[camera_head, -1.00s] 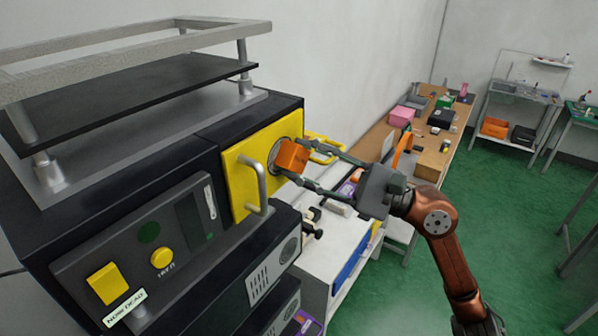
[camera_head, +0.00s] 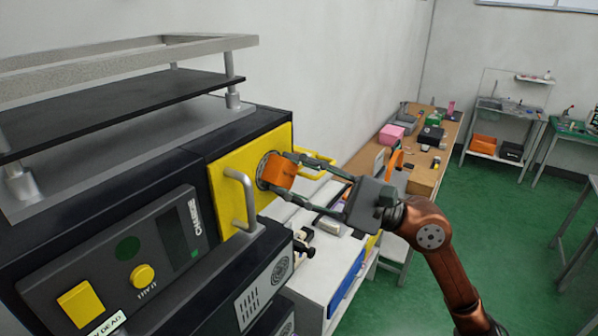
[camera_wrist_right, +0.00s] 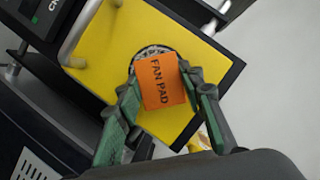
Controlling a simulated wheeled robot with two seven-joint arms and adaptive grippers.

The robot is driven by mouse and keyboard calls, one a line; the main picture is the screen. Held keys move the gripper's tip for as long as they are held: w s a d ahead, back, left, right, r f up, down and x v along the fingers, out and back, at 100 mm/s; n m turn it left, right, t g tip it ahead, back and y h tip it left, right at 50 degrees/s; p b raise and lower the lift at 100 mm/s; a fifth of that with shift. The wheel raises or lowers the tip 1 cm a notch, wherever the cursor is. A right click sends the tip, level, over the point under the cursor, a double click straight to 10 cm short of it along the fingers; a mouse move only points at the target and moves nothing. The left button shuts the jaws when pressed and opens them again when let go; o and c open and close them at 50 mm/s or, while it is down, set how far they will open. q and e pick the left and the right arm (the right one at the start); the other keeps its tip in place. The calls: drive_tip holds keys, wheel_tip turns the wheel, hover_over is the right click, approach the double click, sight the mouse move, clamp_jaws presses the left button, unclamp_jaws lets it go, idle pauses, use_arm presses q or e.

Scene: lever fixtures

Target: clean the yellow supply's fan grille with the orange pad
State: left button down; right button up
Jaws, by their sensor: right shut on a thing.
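The yellow supply (camera_head: 230,178) has a yellow front panel with a grey bar handle (camera_head: 241,199) and a round fan grille (camera_head: 264,166). In the wrist view the yellow panel (camera_wrist_right: 112,40) fills the middle, and the rim of the grille (camera_wrist_right: 150,52) shows above the pad. My right gripper (camera_head: 287,174) is shut on the orange pad (camera_head: 275,182), labelled "FAN PAD" in the wrist view (camera_wrist_right: 162,82). The pad covers most of the grille; I cannot tell whether it touches it. My left gripper is not in view.
A black unit with a yellow square button (camera_head: 80,303) and a yellow knob (camera_head: 143,276) stands at the left. A white workbench (camera_head: 315,262) is below the gripper. A wooden bench (camera_head: 432,172) stands behind. Green floor (camera_head: 510,215) at the right is open.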

sight(279, 182)
drive_tip(key=shift+s+a+p, duration=0.2)
drive_tip(key=shift+s+a, duration=0.55)
drive_tip(key=shift+s, duration=0.25)
drive_tip(key=shift+s+a+p, duration=0.2)
drive_tip(key=shift+s+a, duration=0.55)
drive_tip(key=shift+s, duration=0.25)
drive_tip(key=shift+r, duration=0.3)
drive_tip(key=shift+w+d+f+b, duration=0.2)
drive_tip(key=shift+w+d+b, duration=0.4)
drive_tip(key=shift+w+b, duration=0.3)
drive_tip(key=shift+w+d+r+b, duration=0.2)
drive_tip(key=shift+w+d+b, duration=0.45)
drive_tip(key=shift+w+b, duration=0.15)
